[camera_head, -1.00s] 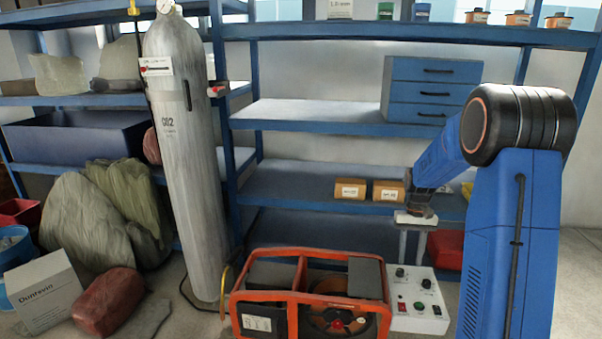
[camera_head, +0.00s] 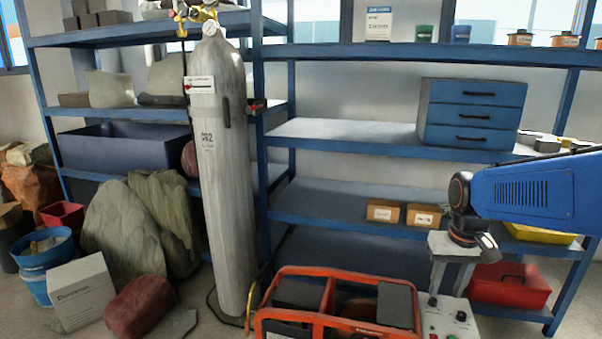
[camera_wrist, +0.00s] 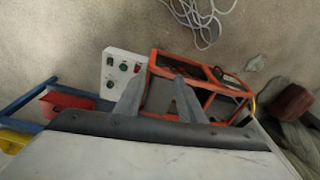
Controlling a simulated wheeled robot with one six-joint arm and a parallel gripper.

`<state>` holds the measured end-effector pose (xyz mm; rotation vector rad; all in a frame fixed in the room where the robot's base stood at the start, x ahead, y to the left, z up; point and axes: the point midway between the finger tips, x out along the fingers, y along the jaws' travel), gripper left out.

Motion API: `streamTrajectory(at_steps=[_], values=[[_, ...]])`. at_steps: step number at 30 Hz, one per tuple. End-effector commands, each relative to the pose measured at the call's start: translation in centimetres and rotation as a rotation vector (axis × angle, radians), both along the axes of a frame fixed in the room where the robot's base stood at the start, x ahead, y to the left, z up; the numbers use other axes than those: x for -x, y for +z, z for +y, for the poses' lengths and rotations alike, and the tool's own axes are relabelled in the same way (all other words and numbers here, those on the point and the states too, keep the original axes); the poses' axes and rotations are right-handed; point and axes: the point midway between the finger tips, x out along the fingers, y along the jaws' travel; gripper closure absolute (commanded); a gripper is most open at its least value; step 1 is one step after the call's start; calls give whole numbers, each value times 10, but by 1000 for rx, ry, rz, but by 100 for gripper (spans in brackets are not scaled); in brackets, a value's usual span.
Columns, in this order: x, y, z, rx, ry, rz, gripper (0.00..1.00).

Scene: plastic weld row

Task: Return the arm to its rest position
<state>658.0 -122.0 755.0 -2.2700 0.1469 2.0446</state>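My blue arm (camera_head: 535,192) enters from the right edge of the head view and reaches left, roughly level, to a black wrist joint. My gripper (camera_head: 450,280) hangs below it, fingers down, in front of the shelving and above the grey control box. In the wrist view my gripper (camera_wrist: 160,78) has two grey fingers standing apart, with nothing seen held between them. The orange-framed machine (camera_wrist: 200,78) shows beyond the fingers, apparently below. The rest of my arm is out of the head view.
A grey gas cylinder (camera_head: 222,180) stands left of the orange-framed machine (camera_head: 338,322). Blue shelving (camera_head: 345,202) runs behind my arm, with a drawer unit (camera_head: 472,113) and small boxes. A red toolbox (camera_head: 510,286) and the control box (camera_head: 447,318) are near my gripper.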

Motion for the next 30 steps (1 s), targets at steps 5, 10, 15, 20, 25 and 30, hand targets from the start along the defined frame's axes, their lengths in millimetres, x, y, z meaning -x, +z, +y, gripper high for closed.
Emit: streamTrajectory(at_steps=[5,10,15,20,25,30], values=[[39,12,16,8,29,-70,64],[75,18,29,13,57,-133,64],[110,18,39,17,83,-196,64],[140,14,46,18,107,-251,64],[160,9,51,18,122,-294,64],[168,6,53,18,130,-309,64]])
